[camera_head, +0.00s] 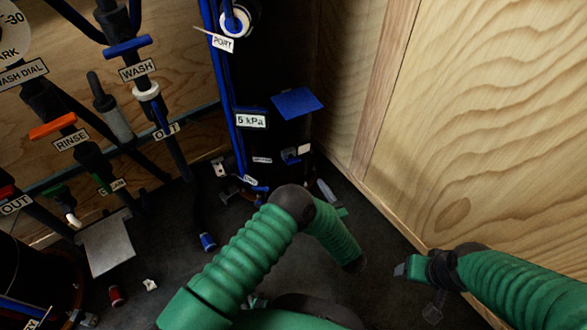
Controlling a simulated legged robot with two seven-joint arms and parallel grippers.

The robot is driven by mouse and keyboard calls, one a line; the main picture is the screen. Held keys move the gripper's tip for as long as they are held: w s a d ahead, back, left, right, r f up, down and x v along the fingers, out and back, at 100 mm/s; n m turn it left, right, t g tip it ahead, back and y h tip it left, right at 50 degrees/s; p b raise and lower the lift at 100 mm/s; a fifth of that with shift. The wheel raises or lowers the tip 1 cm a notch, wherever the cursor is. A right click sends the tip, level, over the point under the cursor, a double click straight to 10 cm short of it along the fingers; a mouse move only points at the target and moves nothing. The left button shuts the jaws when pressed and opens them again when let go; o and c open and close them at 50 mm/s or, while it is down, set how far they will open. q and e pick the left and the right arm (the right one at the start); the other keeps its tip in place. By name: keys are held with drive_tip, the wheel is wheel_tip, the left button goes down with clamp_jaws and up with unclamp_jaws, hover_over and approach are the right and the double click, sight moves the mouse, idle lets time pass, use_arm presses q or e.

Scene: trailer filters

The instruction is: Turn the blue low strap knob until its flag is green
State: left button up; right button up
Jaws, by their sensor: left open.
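A small blue part (260,189) with a tilted white label sits at the foot of the black column (275,90); it may be the low strap knob, but its label is unreadable. No green flag can be made out beside it. My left arm bends across the lower middle and hides part of the column's foot. My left gripper (333,201) shows only in part behind that arm, open, right of the blue part and apart from it. My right gripper (420,284) is at the lower right near the wood wall; its jaws are unclear.
Hoses and valves labelled WASH (138,69) and RINSE (71,140) fill the left. A plywood wall (480,120) bounds the right. Small loose pieces lie on the dark floor (180,270).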

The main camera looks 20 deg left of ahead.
drive_tip(key=s+b+x, duration=0.1)
drive_tip(key=b+x, duration=0.5)
drive_tip(key=x, duration=0.1)
use_arm(q)
drive_tip(key=x, duration=1.1)
drive_tip(key=shift+p, duration=0.3)
drive_tip(key=c, duration=1.4)
drive_tip(key=shift+o, duration=0.2)
drive_tip(key=shift+d+n+p, duration=0.1)
drive_tip(key=shift+n+p, duration=2.4)
drive_tip(key=shift+n, duration=0.4)
use_arm(e)
drive_tip(key=shift+w+v, duration=0.15)
drive_tip(key=shift+v, duration=1.15)
drive_tip(key=shift+w+v, duration=0.1)
drive_tip(key=shift+v, duration=1.2)
drive_tip(key=shift+r, duration=0.15)
use_arm(q)
drive_tip(key=o, duration=1.4)
drive_tip(key=shift+c, duration=0.2)
